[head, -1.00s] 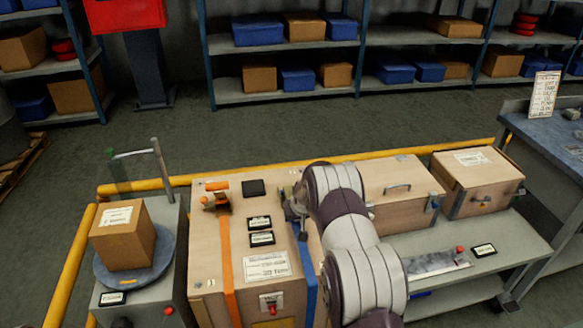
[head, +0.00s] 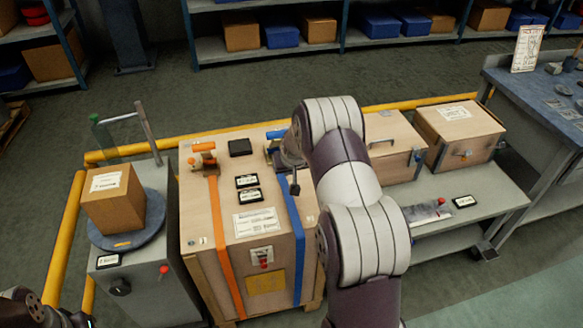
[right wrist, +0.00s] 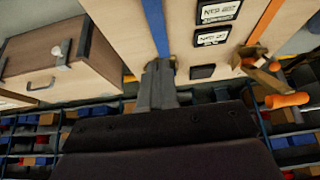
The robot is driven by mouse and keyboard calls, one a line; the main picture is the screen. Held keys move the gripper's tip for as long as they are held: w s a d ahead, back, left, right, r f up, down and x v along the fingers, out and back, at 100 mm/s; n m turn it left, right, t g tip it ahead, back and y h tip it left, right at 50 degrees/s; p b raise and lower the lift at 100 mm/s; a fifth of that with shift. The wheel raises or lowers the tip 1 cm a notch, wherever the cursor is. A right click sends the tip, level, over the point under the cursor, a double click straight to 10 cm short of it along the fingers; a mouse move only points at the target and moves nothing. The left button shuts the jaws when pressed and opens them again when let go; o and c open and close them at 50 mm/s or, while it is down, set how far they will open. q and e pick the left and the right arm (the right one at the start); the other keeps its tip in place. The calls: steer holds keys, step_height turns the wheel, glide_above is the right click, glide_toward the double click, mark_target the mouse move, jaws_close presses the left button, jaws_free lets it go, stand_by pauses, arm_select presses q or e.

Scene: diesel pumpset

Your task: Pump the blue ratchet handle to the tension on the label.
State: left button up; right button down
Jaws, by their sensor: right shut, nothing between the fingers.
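A blue ratchet handle (head: 276,134) shows at the back of the big wooden crate, above the blue strap (head: 298,240). My right gripper (head: 279,156) is beside the ratchet, partly hidden by my own wrist. In the right wrist view its grey fingers (right wrist: 158,72) are shut and empty, with their tips over the blue strap (right wrist: 155,25). I cannot tell whether they touch the ratchet. Two small display plates (head: 247,181) and a white label (head: 255,220) are on the crate top; their text is unreadable. My left gripper is out of view; a dark part of my left arm shows bottom left.
An orange ratchet (head: 203,150) and orange strap (head: 221,240) are left of the blue one. A carton (head: 112,198) stands on a round scale at left. Two wooden boxes (head: 458,133) stand on a bench at right. A yellow rail (head: 240,128) runs behind the crate.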

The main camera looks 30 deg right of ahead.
steer(key=shift+s+a+r, duration=0.3)
steer(key=shift+s+r, duration=0.3)
steer(key=shift+s, duration=0.3)
steer(key=shift+s+a+r, duration=0.25)
steer(key=shift+s+r, duration=0.35)
steer(key=shift+s, duration=0.25)
